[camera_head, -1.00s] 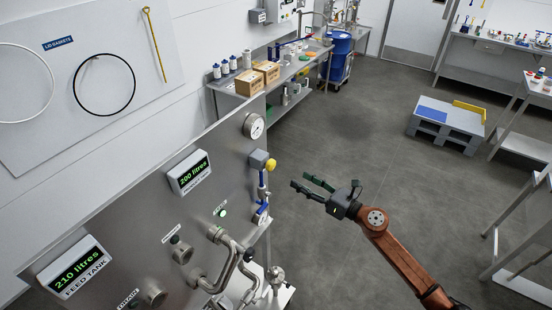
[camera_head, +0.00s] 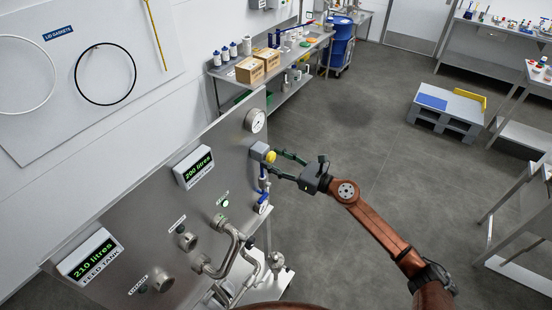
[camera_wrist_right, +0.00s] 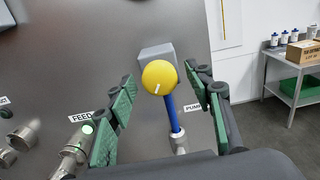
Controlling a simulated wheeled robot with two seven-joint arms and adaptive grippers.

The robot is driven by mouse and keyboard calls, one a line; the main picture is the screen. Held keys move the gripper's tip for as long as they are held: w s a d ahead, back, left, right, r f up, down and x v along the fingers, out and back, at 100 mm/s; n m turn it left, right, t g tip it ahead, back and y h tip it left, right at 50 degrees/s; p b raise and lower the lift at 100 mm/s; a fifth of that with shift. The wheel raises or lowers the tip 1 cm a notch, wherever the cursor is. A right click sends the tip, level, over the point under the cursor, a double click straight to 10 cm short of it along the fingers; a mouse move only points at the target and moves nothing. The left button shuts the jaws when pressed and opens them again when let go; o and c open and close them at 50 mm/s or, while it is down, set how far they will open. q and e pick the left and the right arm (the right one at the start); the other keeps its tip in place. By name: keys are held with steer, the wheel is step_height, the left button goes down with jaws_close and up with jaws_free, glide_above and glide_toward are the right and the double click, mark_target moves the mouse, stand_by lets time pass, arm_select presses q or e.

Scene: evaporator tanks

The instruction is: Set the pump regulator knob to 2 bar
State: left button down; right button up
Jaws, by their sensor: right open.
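The yellow regulator knob (camera_head: 271,157) sits on a grey box (camera_head: 259,150) on the steel panel's right edge. No scale is readable. My left gripper is not in view.
The steel panel (camera_head: 150,225) carries a gauge (camera_head: 255,121), "200 litres" display (camera_head: 194,167) and "210 litres" display (camera_head: 90,255). Curved pipes (camera_head: 232,245) stick out below the knob. A bench with boxes (camera_head: 250,70) stands behind.

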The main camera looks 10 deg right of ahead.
steer(key=c, duration=1.1)
steer(key=shift+c, duration=0.2)
steer(key=shift+m, duration=0.3)
steer(key=m+p, duration=0.2)
steer(key=m, duration=0.3)
steer(key=shift+p, duration=0.35)
steer(key=m+p, duration=0.2)
steer(key=m, duration=0.3)
steer(key=shift+m+p, duration=0.3)
steer(key=o, duration=1.1)
steer(key=shift+s, duration=0.1)
